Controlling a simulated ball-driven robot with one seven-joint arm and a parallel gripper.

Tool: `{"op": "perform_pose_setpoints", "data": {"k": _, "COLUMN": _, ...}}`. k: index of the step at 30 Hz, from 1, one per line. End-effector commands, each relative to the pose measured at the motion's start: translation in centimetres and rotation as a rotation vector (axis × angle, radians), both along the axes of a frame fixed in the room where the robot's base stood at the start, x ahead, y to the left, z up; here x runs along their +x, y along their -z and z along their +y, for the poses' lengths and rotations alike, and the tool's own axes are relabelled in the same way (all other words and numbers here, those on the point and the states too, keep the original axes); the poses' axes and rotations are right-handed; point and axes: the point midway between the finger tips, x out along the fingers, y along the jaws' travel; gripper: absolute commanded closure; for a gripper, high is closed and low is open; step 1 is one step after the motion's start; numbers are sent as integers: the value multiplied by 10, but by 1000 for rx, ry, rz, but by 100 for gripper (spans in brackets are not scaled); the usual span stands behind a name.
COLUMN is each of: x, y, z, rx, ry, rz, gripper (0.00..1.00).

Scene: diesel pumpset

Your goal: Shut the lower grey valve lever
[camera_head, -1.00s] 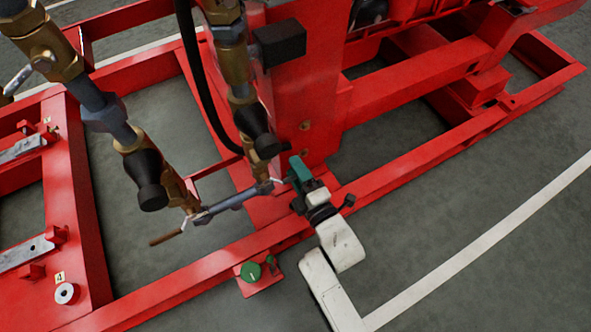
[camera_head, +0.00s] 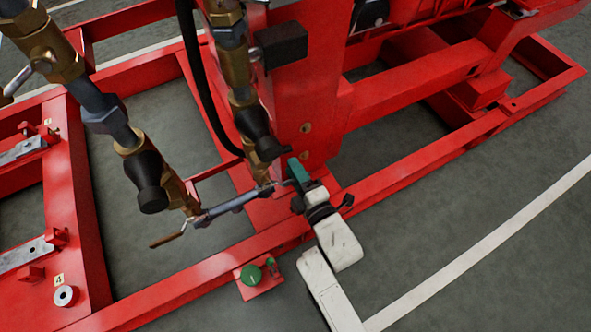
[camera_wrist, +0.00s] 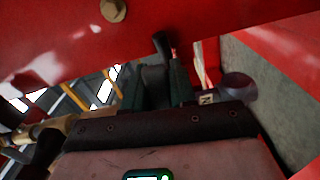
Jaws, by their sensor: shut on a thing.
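My gripper (camera_head: 298,171) has teal fingers and sits at the lower right end of the low pipe run, against the red post. In the wrist view my gripper (camera_wrist: 156,86) has a dark grey lever end (camera_wrist: 162,44) between its fingers, and is shut on it. I take this to be the lower grey valve lever; most of it is hidden by the fingers and hand. In the head view a thin pale piece (camera_head: 280,182) shows just left of the fingers.
The red post (camera_head: 310,90) stands right behind my gripper, with a bolt (camera_wrist: 113,10) close in the wrist view. A red frame rail (camera_head: 200,273) runs below. A green knob (camera_head: 251,275) sits on a red plate. Open grey floor (camera_head: 450,230) lies to the right.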

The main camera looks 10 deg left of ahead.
Motion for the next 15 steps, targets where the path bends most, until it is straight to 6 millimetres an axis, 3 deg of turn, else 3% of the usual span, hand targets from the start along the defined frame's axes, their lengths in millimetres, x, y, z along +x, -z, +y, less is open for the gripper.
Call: {"op": "perform_pose_setpoints", "data": {"k": 15, "x": 0, "y": -5, "z": -2, "rx": -67, "ry": 2, "rz": -44, "gripper": 100}}
